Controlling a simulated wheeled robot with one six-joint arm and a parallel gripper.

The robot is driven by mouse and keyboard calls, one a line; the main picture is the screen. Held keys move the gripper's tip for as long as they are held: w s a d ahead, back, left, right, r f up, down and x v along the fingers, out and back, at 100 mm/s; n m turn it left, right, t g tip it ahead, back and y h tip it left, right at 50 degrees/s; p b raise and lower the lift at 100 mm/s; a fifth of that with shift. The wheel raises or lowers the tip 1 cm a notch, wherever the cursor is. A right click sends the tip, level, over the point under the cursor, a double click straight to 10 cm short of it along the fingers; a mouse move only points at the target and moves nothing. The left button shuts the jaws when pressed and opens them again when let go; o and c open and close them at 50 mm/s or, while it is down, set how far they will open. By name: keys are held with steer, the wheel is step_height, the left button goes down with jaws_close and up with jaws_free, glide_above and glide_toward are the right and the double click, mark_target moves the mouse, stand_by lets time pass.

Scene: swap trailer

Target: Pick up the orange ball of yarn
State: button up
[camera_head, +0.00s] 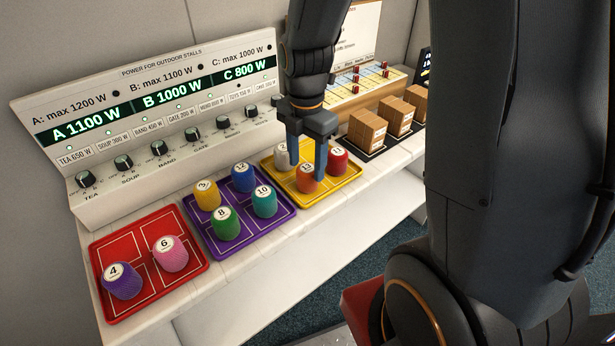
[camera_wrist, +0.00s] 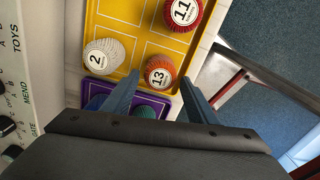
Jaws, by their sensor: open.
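The orange ball of yarn (camera_head: 307,180), labelled 13, sits in the front left part of the yellow tray (camera_head: 350,180). In the wrist view the orange ball (camera_wrist: 161,73) lies just beyond my fingertips, between their lines. My gripper (camera_head: 307,164) is open, with its fingers pointing down over the yellow tray close to the orange ball. Whether a finger touches the ball I cannot tell.
The white ball 2 (camera_wrist: 103,57) and red ball 11 (camera_wrist: 183,13) share the yellow tray. A purple tray (camera_head: 207,246) holds several balls. A red tray (camera_head: 198,238) holds balls 4 and 6.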

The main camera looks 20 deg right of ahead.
mark_target(307, 168)
steer(key=shift+f+p, duration=0.45)
steer(key=shift+f, duration=1.95)
steer(key=c, duration=0.8)
